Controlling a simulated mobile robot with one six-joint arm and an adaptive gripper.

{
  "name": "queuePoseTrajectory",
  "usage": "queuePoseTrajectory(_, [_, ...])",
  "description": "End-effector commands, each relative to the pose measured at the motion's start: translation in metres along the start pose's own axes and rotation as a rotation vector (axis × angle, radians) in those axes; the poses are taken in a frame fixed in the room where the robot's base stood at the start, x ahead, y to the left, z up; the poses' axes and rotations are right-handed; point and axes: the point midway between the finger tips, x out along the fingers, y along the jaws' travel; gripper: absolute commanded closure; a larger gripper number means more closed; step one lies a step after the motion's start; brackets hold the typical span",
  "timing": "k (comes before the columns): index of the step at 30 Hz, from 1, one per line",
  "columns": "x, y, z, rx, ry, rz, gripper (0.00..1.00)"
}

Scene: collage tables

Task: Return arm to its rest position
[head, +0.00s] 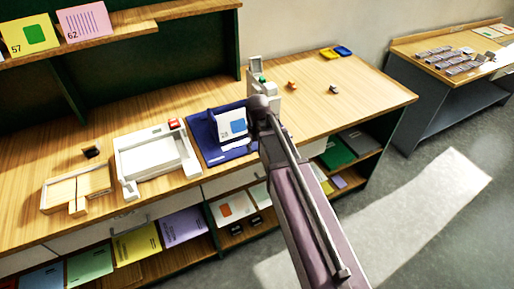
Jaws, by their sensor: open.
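My arm reaches up from the lower right over the table's front edge. My gripper (251,126) is at its far end, small, dark and partly hidden by my own arm. It is open, beside the right edge of a white card (230,127) with a blue square and a number. The card seems to stand tilted over a dark blue mat (209,151). I cannot tell whether the gripper touches the card. A white strip (236,146) lies on the mat below the card.
A white tray (128,160) and a wooden holder (62,193) stand to the left on the wooden table (340,90). A pale upright device (257,66) stands behind my wrist. Shelves below hold coloured folders (137,243). A second table (405,47) is at right, with open floor (440,215) before it.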

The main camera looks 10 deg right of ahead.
Motion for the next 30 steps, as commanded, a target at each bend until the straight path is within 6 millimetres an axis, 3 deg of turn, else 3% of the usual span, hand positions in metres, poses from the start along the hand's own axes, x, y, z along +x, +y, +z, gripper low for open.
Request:
queuePoseTrajectory(8, [0.000,0.000,0.000,0.000,0.000,0.000,0.32])
queuePoseTrajectory(13, [0.000,0.002,0.011,0.020,0.000,0.000,0.32])
queuePoseTrajectory(17, [0.000,0.008,0.035,0.071,0.000,0.000,0.32])
queuePoseTrajectory(24, [0.000,0.019,0.096,0.214,-0.001,0.001,0.32])
queuePoseTrajectory(30, [0.000,0.024,0.128,0.302,-0.001,0.001,0.32])
